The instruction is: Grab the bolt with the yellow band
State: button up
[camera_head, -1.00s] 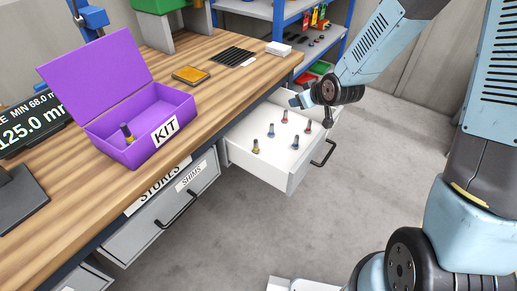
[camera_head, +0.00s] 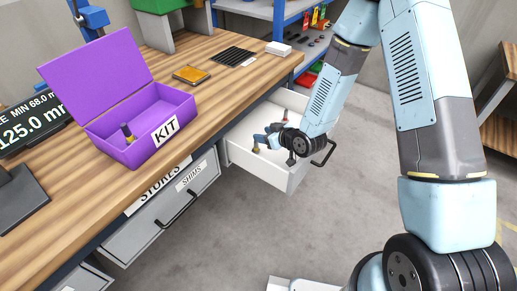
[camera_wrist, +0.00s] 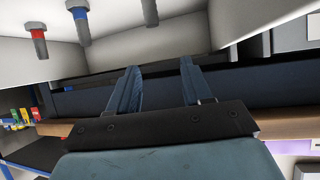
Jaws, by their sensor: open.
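A bolt with a yellow band (camera_head: 256,149) stands in the open white drawer (camera_head: 262,172), at its near left part. My gripper (camera_head: 262,138) is low over the drawer, just above and right of this bolt in the head view, and hides other bolts there. In the wrist view my gripper (camera_wrist: 158,70) shows two blue fingers spread apart with nothing between them. No yellow band is visible there.
An open purple KIT box (camera_head: 122,150) stands on the wooden bench (camera_head: 215,95) and holds another bolt with a yellowish base (camera_head: 127,132). The SHIMS drawer (camera_head: 165,215) is beside the open drawer. A blue-framed shelf stands behind. The floor (camera_head: 260,240) is clear.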

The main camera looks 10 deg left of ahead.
aim_at(253, 148)
notch_tip(253, 148, down, 5)
jog(key=shift+r, duration=0.2)
jog(key=shift+x, duration=3.75)
jog(key=shift+c, duration=0.2)
grip_shut()
